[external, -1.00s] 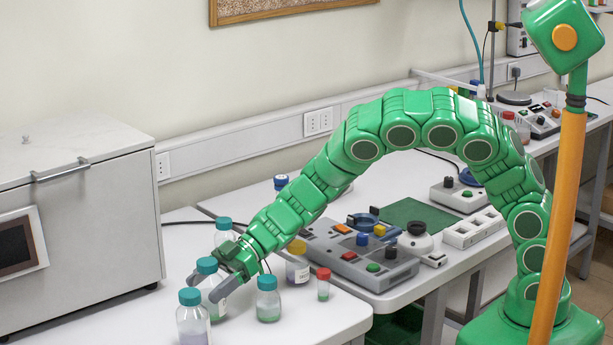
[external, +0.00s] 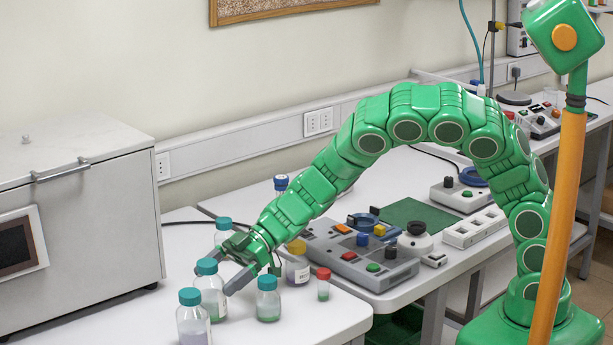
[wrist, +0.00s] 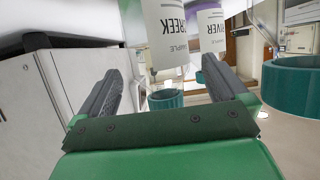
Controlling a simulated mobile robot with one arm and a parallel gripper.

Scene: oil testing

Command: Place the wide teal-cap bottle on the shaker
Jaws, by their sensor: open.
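Several teal-capped bottles stand on the left bench: a back one (external: 223,226), a middle one (external: 212,298), a front one (external: 192,322) with purplish contents and a squat one (external: 267,304) with green contents. I cannot tell for sure which is the wide one. My gripper (external: 217,275) is open, its fingers apart near the middle bottle's cap and nothing visibly held. In the wrist view my open gripper (wrist: 164,72) has bottles labelled CREEK (wrist: 170,35) and RIVER (wrist: 211,30) beyond it, inverted. A large teal cap (wrist: 290,95) is at right. I cannot tell which device is the shaker.
A yellow-capped bottle (external: 297,268) and a red-capped vial (external: 323,289) stand right of my gripper. A grey oven-like box (external: 90,200) is at left. A grey console (external: 350,258) with coloured knobs and a green mat (external: 415,213) are on the adjoining bench.

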